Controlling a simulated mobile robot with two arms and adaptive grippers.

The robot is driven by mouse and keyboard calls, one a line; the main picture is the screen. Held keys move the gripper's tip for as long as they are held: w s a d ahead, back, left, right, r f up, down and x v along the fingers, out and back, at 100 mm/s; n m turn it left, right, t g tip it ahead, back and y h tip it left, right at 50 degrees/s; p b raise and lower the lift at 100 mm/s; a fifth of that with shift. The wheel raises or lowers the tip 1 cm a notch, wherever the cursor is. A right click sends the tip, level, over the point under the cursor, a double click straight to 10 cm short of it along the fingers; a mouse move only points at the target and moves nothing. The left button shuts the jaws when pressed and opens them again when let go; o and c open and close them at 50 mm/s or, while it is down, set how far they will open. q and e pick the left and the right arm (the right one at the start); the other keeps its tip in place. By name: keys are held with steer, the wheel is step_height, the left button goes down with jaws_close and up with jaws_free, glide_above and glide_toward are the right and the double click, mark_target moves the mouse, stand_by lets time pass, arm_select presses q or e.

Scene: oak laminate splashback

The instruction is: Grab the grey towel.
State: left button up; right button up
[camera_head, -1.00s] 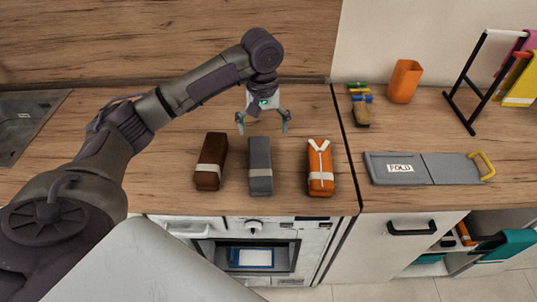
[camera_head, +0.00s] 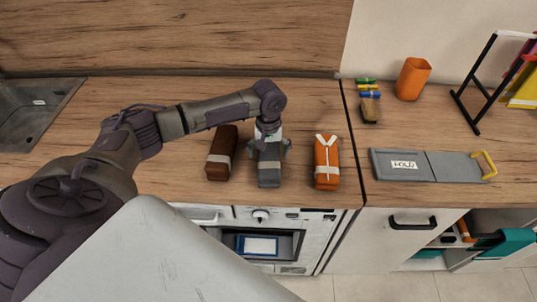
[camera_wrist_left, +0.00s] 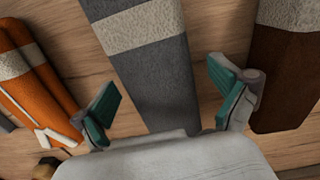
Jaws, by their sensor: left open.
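The grey towel (camera_head: 269,173) is a rolled or folded long bundle with a pale band, lying on the wooden counter between a brown towel and an orange one. My left gripper (camera_head: 269,148) is over its far end, pointing down. In the left wrist view the grey towel (camera_wrist_left: 160,75) runs between the two open green-padded fingers (camera_wrist_left: 168,95), with a gap on each side. The gripper is open and holds nothing. The gripper and wrist hide the towel's far end in the head view. My right gripper is not in view.
The brown towel (camera_head: 222,153) lies close on the left, the orange towel (camera_head: 327,162) on the right. Further right are a grey folding board (camera_head: 428,166), an orange cup (camera_head: 412,78), small clips (camera_head: 368,88) and a black rack (camera_head: 472,90). A sink (camera_head: 30,115) is at far left.

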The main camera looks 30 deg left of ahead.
arm_select(q)
steer(key=c, duration=1.4)
